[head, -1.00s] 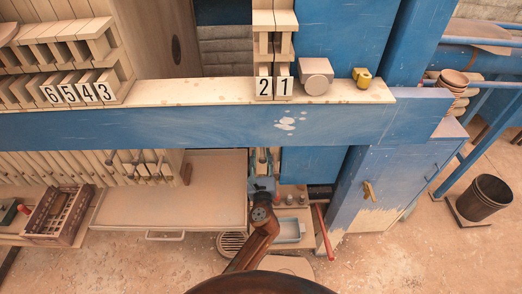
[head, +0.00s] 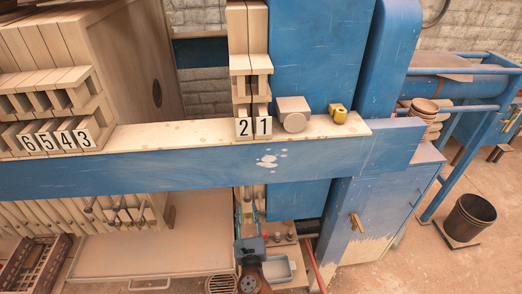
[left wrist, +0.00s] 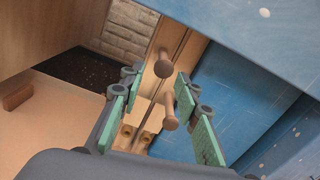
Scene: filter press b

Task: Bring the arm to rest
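My left gripper (head: 249,212) is below the blue beam, in front of the plates labelled 2 and 1. In the left wrist view, its two green-padded fingers (left wrist: 168,108) stand wide apart. Two round-ended wooden handles (left wrist: 168,122) of these plates show between and beyond the pads. I cannot tell whether any finger touches them. No held object shows. My right gripper is not in view.
The blue press beam (head: 200,173) runs across above the gripper. Plates labelled 6, 5, 4, 3 (head: 57,140) stand at left. A beige tray (head: 150,245) lies below left. A blue cabinet (head: 370,215) and black bucket (head: 468,217) stand at right.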

